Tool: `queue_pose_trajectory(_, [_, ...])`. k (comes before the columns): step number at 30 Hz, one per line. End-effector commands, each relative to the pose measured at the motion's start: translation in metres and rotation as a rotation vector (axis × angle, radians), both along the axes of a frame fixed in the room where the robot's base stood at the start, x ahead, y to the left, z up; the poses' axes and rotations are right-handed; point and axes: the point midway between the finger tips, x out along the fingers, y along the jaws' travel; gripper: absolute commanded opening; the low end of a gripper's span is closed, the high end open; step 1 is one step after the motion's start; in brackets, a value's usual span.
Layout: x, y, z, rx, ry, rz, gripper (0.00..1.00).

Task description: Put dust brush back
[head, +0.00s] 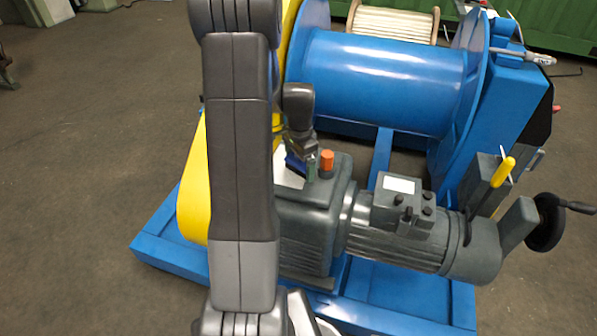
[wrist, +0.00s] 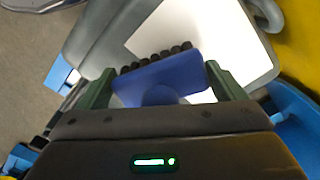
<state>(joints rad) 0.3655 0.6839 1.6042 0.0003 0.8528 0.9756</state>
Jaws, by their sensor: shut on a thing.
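The dust brush (wrist: 158,82) is a blue block with a row of black bristles along its far edge in the wrist view. My gripper (wrist: 161,70) is shut on it, with one dark green finger at each end of the block. A white flat plate (wrist: 205,38) lies on the grey gearbox housing beyond and below the brush. In the head view the brush (head: 294,164) shows as a small blue patch at my gripper (head: 302,163), above the gearbox top. Whether the brush touches the plate cannot be told. My arm hides much of this area.
The grey gearbox (head: 305,235) and motor (head: 395,244) sit on a blue frame (head: 165,255). An orange cap (head: 327,160) stands close beside my gripper. A yellow guard (head: 194,190) is left, a blue drum (head: 385,80) behind. A yellow-handled lever (head: 502,172) and handwheel (head: 545,222) are right.

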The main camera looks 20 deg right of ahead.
Motion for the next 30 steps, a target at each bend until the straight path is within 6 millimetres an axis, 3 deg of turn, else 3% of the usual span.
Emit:
queue_pose_trajectory(6, [-0.001, 0.0, -0.031, 0.001, 0.002, 0.0, 0.68])
queue_pose_trajectory(17, [0.0, 0.0, -0.034, 0.001, 0.001, 0.0, 0.68])
queue_pose_trajectory(18, [0.0, 0.0, -0.033, 0.001, 0.001, 0.0, 0.95])
queue_pose_trajectory(19, [0.0, 0.0, -0.033, 0.001, 0.001, 0.0, 1.0])
queue_pose_trajectory(26, [0.0, 0.0, -0.032, 0.0, 0.001, 0.0, 1.0])
queue_pose_trajectory(30, [0.001, 0.0, -0.02, -0.001, -0.002, 0.0, 1.0])
